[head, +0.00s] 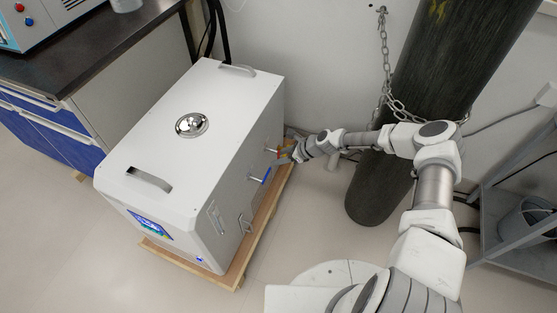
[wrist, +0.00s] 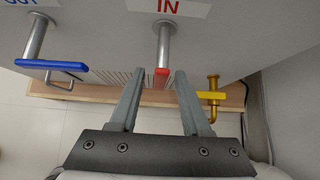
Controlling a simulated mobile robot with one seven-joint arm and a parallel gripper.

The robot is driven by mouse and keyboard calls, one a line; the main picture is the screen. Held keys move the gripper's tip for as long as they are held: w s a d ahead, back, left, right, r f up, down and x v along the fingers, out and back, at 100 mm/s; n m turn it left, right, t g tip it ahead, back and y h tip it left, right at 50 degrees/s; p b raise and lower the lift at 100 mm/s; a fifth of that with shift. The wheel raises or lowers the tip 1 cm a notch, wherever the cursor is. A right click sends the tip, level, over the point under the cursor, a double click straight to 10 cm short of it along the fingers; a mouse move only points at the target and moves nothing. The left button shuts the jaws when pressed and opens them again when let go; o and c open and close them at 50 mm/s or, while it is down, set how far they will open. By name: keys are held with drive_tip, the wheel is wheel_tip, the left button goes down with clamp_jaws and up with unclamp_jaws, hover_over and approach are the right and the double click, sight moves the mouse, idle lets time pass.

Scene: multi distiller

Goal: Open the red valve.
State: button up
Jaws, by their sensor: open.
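The red valve (wrist: 162,78) is a short red handle at the end of a metal pipe below the "IN" label (wrist: 168,7). It also shows small in the head view (head: 280,151). My gripper (wrist: 160,73) is open, with one finger on each side of the red handle and gaps between them in the wrist view. The handle's exact depth between the fingers is hard to tell. In the head view my gripper (head: 287,154) is at the right side of the white machine (head: 150,135), partly hiding the red handle.
A chained dark gas cylinder (head: 415,100) stands beside my arm. A wooden pallet (head: 240,262) lies under the machine.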

drive_tip(key=shift+w+a+f, duration=0.1)
drive_tip(key=shift+a+f, duration=0.1)
drive_tip(key=shift+a, duration=0.05)
clamp_jaws()
